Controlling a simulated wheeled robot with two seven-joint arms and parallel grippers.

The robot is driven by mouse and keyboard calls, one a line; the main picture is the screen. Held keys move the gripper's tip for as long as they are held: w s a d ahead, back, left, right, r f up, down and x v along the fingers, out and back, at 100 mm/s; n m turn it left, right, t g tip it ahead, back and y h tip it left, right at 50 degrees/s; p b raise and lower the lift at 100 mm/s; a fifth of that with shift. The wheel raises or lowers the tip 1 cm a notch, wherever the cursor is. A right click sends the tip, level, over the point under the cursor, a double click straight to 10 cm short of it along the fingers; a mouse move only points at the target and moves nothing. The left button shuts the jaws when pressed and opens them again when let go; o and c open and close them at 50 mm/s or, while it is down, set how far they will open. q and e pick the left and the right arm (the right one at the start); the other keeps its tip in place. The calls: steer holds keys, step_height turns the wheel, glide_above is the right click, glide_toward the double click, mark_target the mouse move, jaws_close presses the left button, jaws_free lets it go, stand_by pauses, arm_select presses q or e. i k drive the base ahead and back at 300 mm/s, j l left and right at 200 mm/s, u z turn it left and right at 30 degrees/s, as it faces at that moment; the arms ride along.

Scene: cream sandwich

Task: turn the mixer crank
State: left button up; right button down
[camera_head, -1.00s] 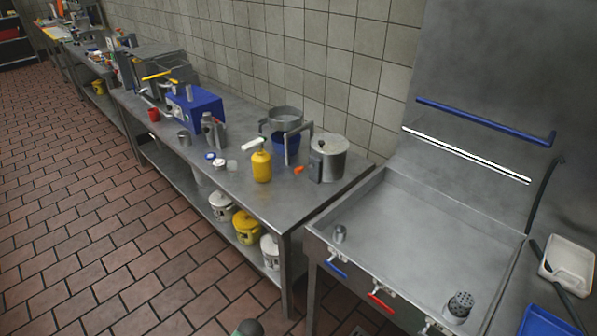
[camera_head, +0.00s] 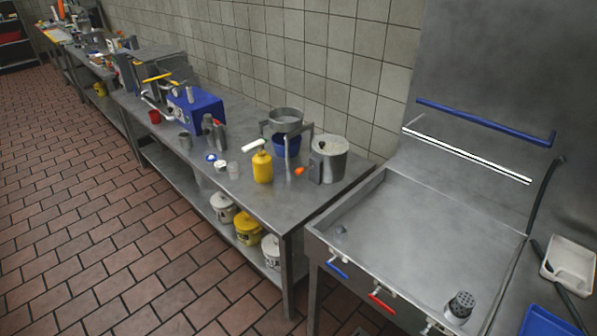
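A grey cylindrical pot (camera_head: 331,161), which looks like the mixer, stands at the right end of the steel counter. A dark bracket is on its left side. An orange knob (camera_head: 299,171), seemingly the crank handle, sticks out to the left of the bracket, low near the counter top. The pot's top looks pale inside; its contents are too small to tell. Neither of my grippers is in view, and nothing touches the pot or the knob.
A yellow pump bottle (camera_head: 262,168) stands left of the knob. A metal stand with a bowl (camera_head: 285,120) over a blue container (camera_head: 286,144) is behind it. A blue machine (camera_head: 197,108) is farther left. A steel basin (camera_head: 425,240) adjoins at right; the floor in front is clear.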

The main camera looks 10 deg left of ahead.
mark_target(297, 172)
steer(key=i+j, duration=0.1)
steer(key=j, duration=0.2)
steer(key=i+j, duration=0.15)
steer(key=j, duration=0.2)
steer(key=i+j, duration=0.1)
steer(key=j, duration=0.2)
steer(key=i+j, duration=0.15)
steer(key=j, duration=0.15)
